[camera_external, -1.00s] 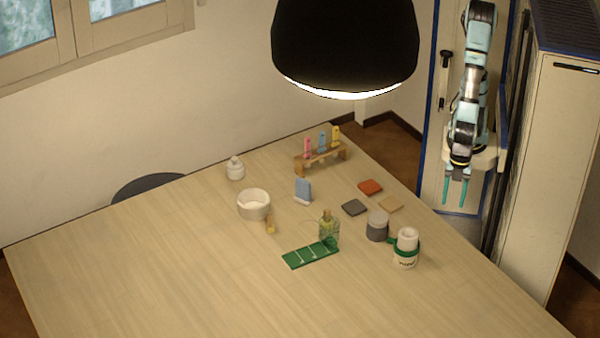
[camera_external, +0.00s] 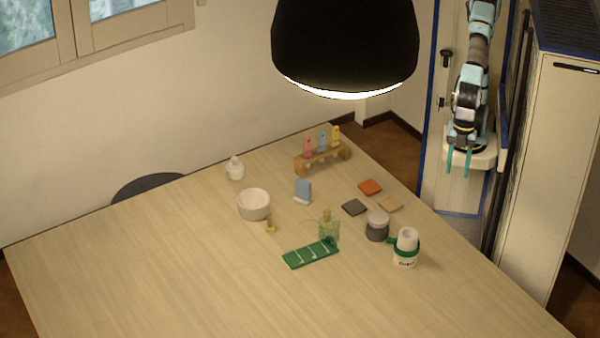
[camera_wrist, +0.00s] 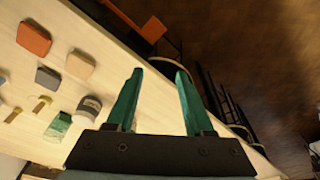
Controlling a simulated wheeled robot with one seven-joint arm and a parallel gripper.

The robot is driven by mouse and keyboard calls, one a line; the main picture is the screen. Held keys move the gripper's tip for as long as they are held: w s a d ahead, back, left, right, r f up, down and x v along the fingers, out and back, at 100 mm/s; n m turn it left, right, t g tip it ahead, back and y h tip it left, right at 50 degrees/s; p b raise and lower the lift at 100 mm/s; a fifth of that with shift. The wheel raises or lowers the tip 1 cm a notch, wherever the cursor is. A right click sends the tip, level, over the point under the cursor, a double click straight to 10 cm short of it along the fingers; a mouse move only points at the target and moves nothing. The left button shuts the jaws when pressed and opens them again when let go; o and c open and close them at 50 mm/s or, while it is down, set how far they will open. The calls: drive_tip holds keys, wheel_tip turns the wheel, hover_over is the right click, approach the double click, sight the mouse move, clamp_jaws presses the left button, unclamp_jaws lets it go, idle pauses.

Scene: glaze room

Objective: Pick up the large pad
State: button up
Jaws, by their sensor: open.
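Three flat square pads lie near the table's right side: an orange-red pad (camera_external: 370,187), a dark grey pad (camera_external: 354,207) and a tan pad (camera_external: 391,204). In the wrist view the orange pad (camera_wrist: 34,38) looks the largest, with the tan pad (camera_wrist: 79,64) and grey pad (camera_wrist: 47,78) smaller. My gripper (camera_external: 459,172) is open and empty, beyond the table's right edge and apart from all the pads. In the wrist view its two green fingers (camera_wrist: 159,72) are spread, and the pads are to their left.
A grey lidded jar (camera_external: 377,229) and a white mug with a green band (camera_external: 405,252) stand near the pads. A wooden rack (camera_external: 321,159) with coloured pieces, a blue upright piece (camera_external: 303,190), a white bowl (camera_external: 254,205) and a green strip (camera_external: 310,253) are also there. A black lamp (camera_external: 344,45) hangs above.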

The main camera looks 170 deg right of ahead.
drive_tip(key=w+d+f+m+t+h+p, duration=0.1)
drive_tip(key=w+d+m+t, duration=0.15)
drive_tip(key=w+d, duration=0.35)
drive_tip(key=w+d+f+m+t+h, duration=0.1)
drive_tip(key=w+d+t, duration=0.2)
drive_tip(key=w+d, duration=0.25)
drive_tip(key=d+r+m+t+h+p, duration=0.2)
drive_tip(key=d+m+h, duration=0.35)
drive_tip(key=d, duration=1.15)
drive_tip(key=n+h, duration=0.1)
drive_tip(key=h, duration=0.1)
approach(330, 210)
drive_tip(key=shift+s+f, duration=0.15)
drive_tip(key=shift+f, duration=0.05)
drive_tip(key=shift+d+f, duration=0.1)
drive_tip(key=shift+f, duration=0.05)
drive_tip(key=p+x, duration=0.1)
drive_tip(key=x, duration=0.4)
drive_tip(key=shift+p+x, duration=1.35)
drive_tip(key=shift+x, duration=1.45)
drive_tip(key=shift+d, duration=0.1)
